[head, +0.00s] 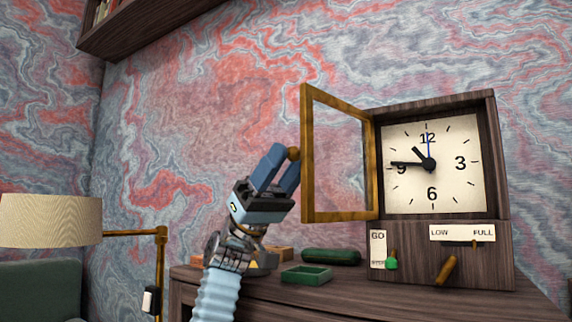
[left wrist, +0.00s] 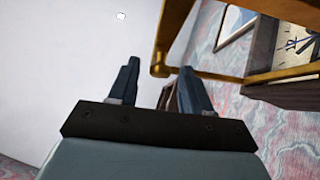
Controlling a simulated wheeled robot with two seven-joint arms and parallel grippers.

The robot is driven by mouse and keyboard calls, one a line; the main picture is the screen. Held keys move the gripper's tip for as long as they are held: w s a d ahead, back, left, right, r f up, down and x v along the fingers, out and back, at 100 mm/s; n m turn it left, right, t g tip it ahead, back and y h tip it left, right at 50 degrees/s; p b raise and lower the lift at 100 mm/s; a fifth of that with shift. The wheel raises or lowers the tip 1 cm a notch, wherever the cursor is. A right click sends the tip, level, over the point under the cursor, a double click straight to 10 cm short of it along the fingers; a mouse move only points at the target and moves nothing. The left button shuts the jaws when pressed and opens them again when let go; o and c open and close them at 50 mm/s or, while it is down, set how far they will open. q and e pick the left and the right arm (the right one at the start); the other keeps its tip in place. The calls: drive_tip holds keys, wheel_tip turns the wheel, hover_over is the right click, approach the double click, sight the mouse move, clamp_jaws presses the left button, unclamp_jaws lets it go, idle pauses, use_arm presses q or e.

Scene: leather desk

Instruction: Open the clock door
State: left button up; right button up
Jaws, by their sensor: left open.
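The clock (head: 440,190) is a dark wooden case with a white dial, on the desk at the right. Its clock door (head: 307,155), a brass-coloured glazed frame, stands swung wide open to the left of the dial. A round knob (head: 293,153) sits on the door's free edge. My left gripper (head: 282,162) is open beside the knob, its blue fingers pointing up. In the left wrist view the door frame (left wrist: 175,30) and knob (left wrist: 160,71) show just beyond and between the fingertips (left wrist: 158,75); I cannot tell if they touch. My right gripper is not in view.
A green tray (head: 306,276) and a dark green rounded case (head: 331,257) lie on the desk left of the clock. A green-knobbed lever (head: 392,263) and a wooden handle (head: 446,270) are on the clock's lower front. A lamp (head: 50,220) stands at the left.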

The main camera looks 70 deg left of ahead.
sight(304, 111)
use_arm(q)
wheel_tip(304, 111, up, 4)
drive_tip(key=shift+d+p, duration=0.1)
drive_tip(key=shift+p, duration=0.95)
drive_tip(key=s+d+r, duration=0.3)
drive_tip(key=d+r, duration=0.6)
drive_tip(key=d, duration=0.4)
drive_tip(key=shift+s+d, duration=0.2)
